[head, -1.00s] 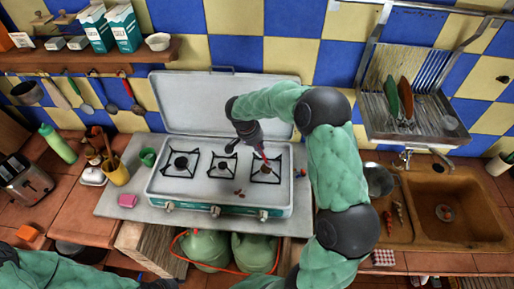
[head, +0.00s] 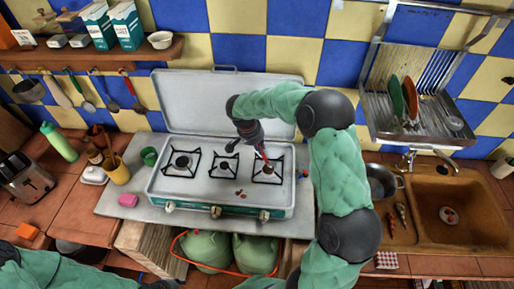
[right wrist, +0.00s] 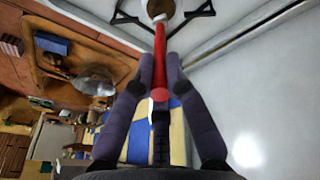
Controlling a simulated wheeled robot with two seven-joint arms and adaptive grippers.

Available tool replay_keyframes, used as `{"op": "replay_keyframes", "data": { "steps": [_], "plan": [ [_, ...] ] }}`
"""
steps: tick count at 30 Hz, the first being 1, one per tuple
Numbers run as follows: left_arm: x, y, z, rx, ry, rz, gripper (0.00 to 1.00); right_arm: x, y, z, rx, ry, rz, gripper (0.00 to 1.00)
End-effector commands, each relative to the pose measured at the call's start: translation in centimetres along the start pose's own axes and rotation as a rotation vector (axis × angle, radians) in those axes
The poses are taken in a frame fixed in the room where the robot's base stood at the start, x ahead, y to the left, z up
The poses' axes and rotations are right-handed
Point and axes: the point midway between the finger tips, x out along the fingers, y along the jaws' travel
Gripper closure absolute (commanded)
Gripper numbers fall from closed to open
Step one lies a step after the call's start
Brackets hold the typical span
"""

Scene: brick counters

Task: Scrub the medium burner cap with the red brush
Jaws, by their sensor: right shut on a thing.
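The white stove (head: 222,197) has a left burner (head: 181,163), a middle burner (head: 226,166) and a right burner (head: 267,171), each under a black grate. My right gripper (head: 256,143) is above the right burner, shut on the red brush (head: 264,156), whose head points down at that burner. In the right wrist view the brush's red handle (right wrist: 160,62) runs between the fingers to a brownish burner cap (right wrist: 178,12). The brush tip is at the cap; firm contact is hard to tell. My left arm shows at the lower left, its gripper out of view.
Small brown bits (head: 240,194) lie on the stove top. The open stove lid (head: 230,100) stands behind. The sink (head: 458,212) is at the right.

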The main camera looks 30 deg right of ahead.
Motion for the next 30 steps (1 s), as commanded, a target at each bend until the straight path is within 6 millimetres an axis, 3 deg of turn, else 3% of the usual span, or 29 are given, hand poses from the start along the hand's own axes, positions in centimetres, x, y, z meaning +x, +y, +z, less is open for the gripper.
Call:
{"op": "replay_keyframes", "data": {
  "steps": [8, 30],
  "plan": [
    [0.3, -0.1, 0.0, 0.0, 0.0, 0.0, 0.6, 0.3, 0.5, 0.0, -0.001, -0.002, 0.003, 1.0],
    [1.0, -0.3, 0.0, 0.0, 0.0, 0.0, 0.6, -0.1, -0.8, 0.4, 0.0, -0.002, 0.001, 1.0]
  ]
}}
